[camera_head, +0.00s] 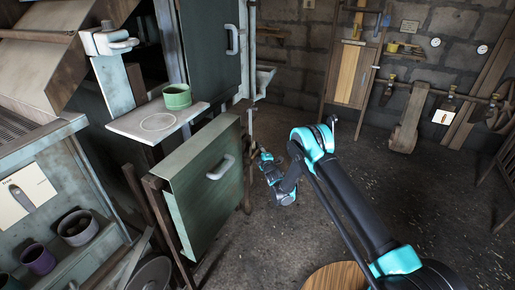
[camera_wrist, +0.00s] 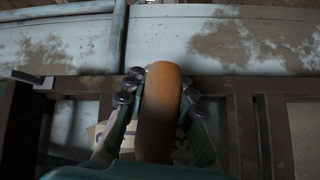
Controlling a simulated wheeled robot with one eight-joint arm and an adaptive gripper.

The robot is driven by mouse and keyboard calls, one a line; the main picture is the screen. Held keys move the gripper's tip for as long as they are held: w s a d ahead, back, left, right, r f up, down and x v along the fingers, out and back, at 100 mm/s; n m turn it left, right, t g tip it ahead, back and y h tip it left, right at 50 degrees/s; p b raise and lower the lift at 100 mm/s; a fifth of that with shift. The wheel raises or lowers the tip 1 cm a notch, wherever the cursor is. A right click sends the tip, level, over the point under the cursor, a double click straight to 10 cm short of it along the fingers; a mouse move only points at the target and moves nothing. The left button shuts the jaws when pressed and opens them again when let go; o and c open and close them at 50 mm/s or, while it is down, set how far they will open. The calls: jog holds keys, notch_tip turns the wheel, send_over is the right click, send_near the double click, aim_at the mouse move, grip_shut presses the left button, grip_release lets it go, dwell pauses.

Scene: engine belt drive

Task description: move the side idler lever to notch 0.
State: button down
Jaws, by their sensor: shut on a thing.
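In the wrist view, a rounded orange-brown handle (camera_wrist: 157,115) stands upright between the fingers of my gripper (camera_wrist: 158,88). It looks like the grip of the side idler lever. My gripper is shut on it, with a finger on each side. A pale card (camera_wrist: 96,134) with dark marks shows partly behind the fingers; I cannot read a notch number on it. In the head view, my gripper (camera_head: 265,157) is just right of the green cabinet's edge, facing away, and the lever there is hidden or too small to tell.
A green door with a white handle (camera_head: 221,167) stands close left of my gripper. A shelf (camera_head: 125,128) carries a green cup (camera_head: 177,96). Dark rails (camera_wrist: 70,87) and a worn pale panel (camera_wrist: 245,42) lie behind the handle. The floor (camera_head: 385,155) to the right is open.

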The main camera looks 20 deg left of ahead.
jog(key=shift+r, duration=0.1)
dwell(0.5)
notch_tip(320, 180, up, 7)
jog(key=s+n+t+y, duration=0.1)
jog(key=n+y, duration=0.3)
jog(key=n, duration=0.1)
jog(key=shift+r+t, duration=0.15)
jog(key=shift+t, duration=0.15)
dwell(0.4)
jog(key=c, duration=1.2)
grip_release()
jog(key=shift+r, duration=0.1)
